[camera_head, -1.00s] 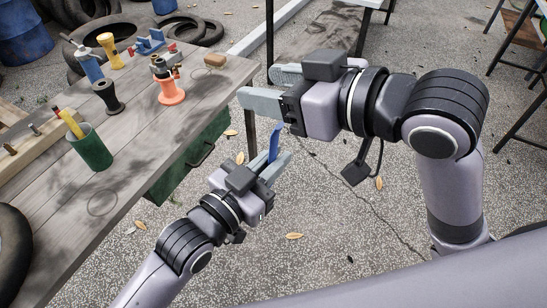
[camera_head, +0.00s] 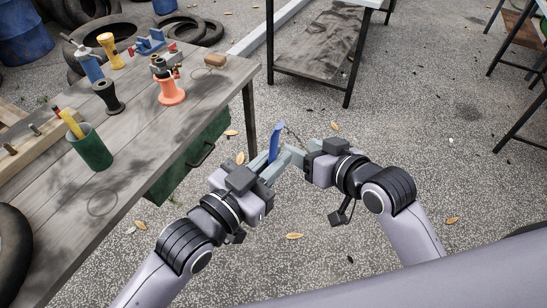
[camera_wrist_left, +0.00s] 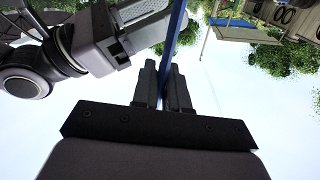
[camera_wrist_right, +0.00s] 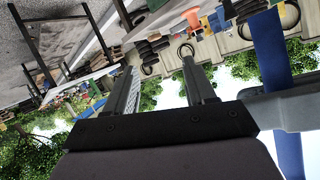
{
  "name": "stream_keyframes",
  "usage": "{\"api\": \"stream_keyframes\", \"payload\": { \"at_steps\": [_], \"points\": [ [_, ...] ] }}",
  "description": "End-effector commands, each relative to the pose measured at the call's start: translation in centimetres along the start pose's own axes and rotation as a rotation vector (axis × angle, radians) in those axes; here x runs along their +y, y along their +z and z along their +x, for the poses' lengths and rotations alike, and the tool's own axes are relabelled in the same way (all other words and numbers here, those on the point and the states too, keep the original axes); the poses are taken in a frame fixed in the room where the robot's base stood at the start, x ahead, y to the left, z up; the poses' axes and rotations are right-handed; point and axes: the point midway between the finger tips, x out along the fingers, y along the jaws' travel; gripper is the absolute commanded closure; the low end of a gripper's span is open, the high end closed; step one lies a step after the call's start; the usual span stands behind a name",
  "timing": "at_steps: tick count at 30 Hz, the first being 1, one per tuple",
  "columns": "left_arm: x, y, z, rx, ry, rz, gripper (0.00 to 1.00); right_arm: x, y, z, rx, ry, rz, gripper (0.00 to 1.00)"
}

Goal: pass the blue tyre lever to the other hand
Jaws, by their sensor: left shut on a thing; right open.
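The blue tyre lever (camera_head: 275,141) stands roughly upright in my left gripper (camera_head: 269,162), in front of the workbench's right end. The left gripper is shut on it. In the left wrist view the lever (camera_wrist_left: 176,30) runs up from between the left fingers (camera_wrist_left: 164,85). My right gripper (camera_head: 292,155) is open and empty, just right of the lever, with its fingers pointing left toward it. In the right wrist view the lever (camera_wrist_right: 268,50) passes to the right of the open right fingers (camera_wrist_right: 163,88), not between them.
A wooden workbench (camera_head: 140,150) on the left holds a green cup (camera_head: 90,148), an orange spool-shaped thing (camera_head: 171,92), a yellow torch (camera_head: 110,50) and other items. A low table (camera_head: 320,70) stands behind. Paved ground around the grippers is open.

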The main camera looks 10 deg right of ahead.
Motion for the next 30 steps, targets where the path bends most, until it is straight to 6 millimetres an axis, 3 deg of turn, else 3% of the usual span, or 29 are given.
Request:
{"api": "stream_keyframes", "payload": {
  "at_steps": [1, 6, 9, 13, 19, 30],
  "points": [
    [0.0, 0.0, 0.0, 0.001, 0.000, 0.000, 1.00, 1.0, 3.2, -0.1, -0.029, 0.031, 0.004, 0.45],
    [0.0, 0.0, 0.0, 0.001, 0.000, 0.000, 1.00, 3.6, 11.9, -1.6, -0.089, 0.121, -0.034, 0.45],
    [0.0, 0.0, 0.0, 0.001, 0.000, 0.000, 1.00, 4.5, 16.4, -3.1, -0.125, 0.159, -0.067, 0.45],
    [0.0, 0.0, 0.0, 0.001, 0.000, 0.000, 1.00, 5.1, 20.8, -5.2, -0.164, 0.189, -0.107, 0.45],
    [0.0, 0.0, 0.0, 0.001, 0.000, 0.000, 1.00, 5.4, 23.9, -7.0, -0.192, 0.207, -0.143, 0.45],
    [0.0, 0.0, 0.0, 0.001, 0.000, 0.000, 1.00, 5.4, 24.3, -7.3, -0.195, 0.208, -0.149, 0.45]
  ]
}}
